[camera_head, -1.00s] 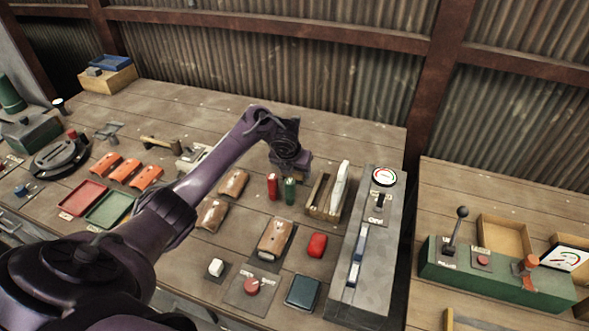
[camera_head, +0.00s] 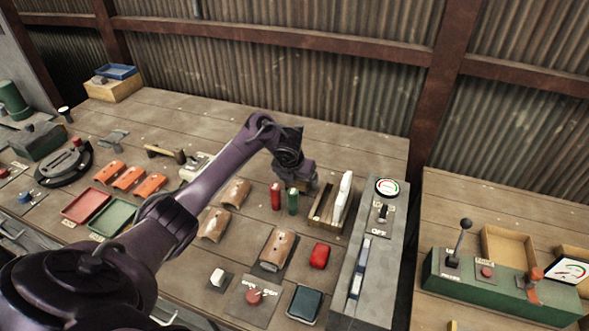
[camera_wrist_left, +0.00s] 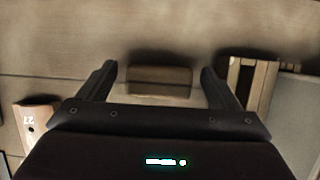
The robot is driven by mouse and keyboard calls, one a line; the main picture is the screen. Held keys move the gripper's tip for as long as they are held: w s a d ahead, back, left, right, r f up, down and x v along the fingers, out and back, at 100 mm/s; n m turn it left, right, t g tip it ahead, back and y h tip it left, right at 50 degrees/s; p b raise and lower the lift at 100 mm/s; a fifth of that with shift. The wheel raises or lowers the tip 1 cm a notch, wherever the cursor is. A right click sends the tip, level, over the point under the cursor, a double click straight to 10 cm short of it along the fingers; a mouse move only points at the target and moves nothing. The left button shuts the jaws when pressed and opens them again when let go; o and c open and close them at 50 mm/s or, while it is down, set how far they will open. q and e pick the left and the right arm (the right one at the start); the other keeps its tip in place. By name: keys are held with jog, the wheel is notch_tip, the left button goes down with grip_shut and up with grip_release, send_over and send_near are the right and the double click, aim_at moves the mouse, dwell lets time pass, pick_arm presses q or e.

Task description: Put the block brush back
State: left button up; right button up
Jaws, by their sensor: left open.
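My left gripper (camera_head: 299,182) hangs over the wooden bench, left of the slotted wooden holder and behind the red and green cylinders. In the left wrist view, it is open (camera_wrist_left: 160,75), with its two fingers apart. A brown block (camera_wrist_left: 160,80), which looks like the block brush, lies on the bench between and just beyond the fingertips. The fingers do not visibly touch it. In the head view the gripper mostly hides the block. The wooden holder (camera_head: 322,207) has a pale upright piece (camera_head: 343,193) on its right side; it also shows in the left wrist view (camera_wrist_left: 262,88).
A red cylinder (camera_head: 276,196) and a green cylinder (camera_head: 293,201) stand close in front of the gripper. Tan curved pieces (camera_head: 236,192) lie to the left. The bench behind the gripper is clear.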

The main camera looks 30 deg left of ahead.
pick_arm(q)
jog(key=p+v, duration=0.4)
jog(key=v, duration=0.7)
jog(key=shift+s, duration=0.2)
